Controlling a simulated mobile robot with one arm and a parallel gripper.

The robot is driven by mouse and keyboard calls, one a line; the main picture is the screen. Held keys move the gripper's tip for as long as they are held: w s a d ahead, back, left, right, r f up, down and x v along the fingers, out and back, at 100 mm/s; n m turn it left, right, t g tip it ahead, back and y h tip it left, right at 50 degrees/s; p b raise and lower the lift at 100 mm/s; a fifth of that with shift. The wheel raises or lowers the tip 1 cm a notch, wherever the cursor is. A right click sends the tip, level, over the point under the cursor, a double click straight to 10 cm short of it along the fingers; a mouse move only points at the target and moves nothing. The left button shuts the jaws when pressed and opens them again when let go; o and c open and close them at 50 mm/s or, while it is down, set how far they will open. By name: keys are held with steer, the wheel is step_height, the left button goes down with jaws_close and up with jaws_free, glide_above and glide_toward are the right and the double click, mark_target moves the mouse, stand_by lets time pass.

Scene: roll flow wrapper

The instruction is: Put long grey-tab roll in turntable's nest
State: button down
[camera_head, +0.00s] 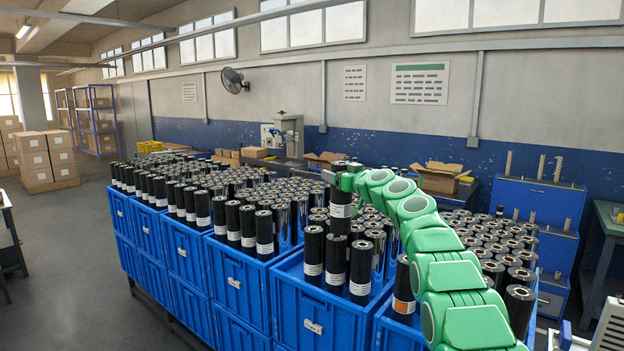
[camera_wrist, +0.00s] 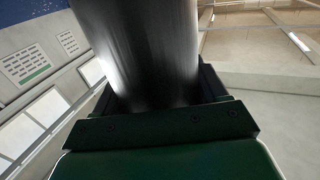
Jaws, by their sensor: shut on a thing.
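My gripper (camera_head: 343,180) is shut on a black roll (camera_head: 341,212) with a white label, held upright above the blue crates. The held roll's lower end is near the tops of the standing rolls; I cannot tell whether it touches any. In the wrist view the roll (camera_wrist: 148,50) fills the space between the fingers (camera_wrist: 155,95), blurred and close. A tab colour on it is too small to make out. I cannot make out the turntable or its nest in either view.
Blue crates (camera_head: 235,285) packed with upright black rolls run across the front and left. A grey machine (camera_head: 291,135) stands behind them by the wall. A blue stepped stand (camera_head: 538,205) with thin cores is at right. Open floor (camera_head: 65,260) lies at left.

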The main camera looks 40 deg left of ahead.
steer(key=w+d+r, duration=0.1)
steer(key=w+d, duration=0.5)
steer(key=d, duration=0.7)
steer(key=w+d+r, duration=0.2)
steer(key=w+d, duration=0.4)
steer(key=d, duration=0.6)
steer(key=w+d+t, duration=0.1)
steer(key=w+d, duration=0.1)
steer(key=d, duration=1.1)
steer(key=w+d, duration=0.2)
steer(key=d, duration=1.2)
steer(key=d+f, duration=0.9)
steer(key=d, duration=0.3)
steer(key=s+d+f+g, duration=0.1)
steer(key=d+f, duration=0.3)
steer(key=f, duration=0.4)
steer(key=s+d+f+n+g, duration=0.1)
steer(key=d+f, duration=0.3)
steer(key=f, duration=0.5)
steer(key=s+d+f+g, duration=0.1)
steer(key=d+f, duration=0.3)
steer(key=f, duration=0.4)
steer(key=shift+s+d+f+y, duration=0.25)
steer(key=shift+s+f+y, duration=0.05)
steer(key=shift+s+y, duration=0.1)
steer(key=shift+f, duration=0.6)
jaws_free()
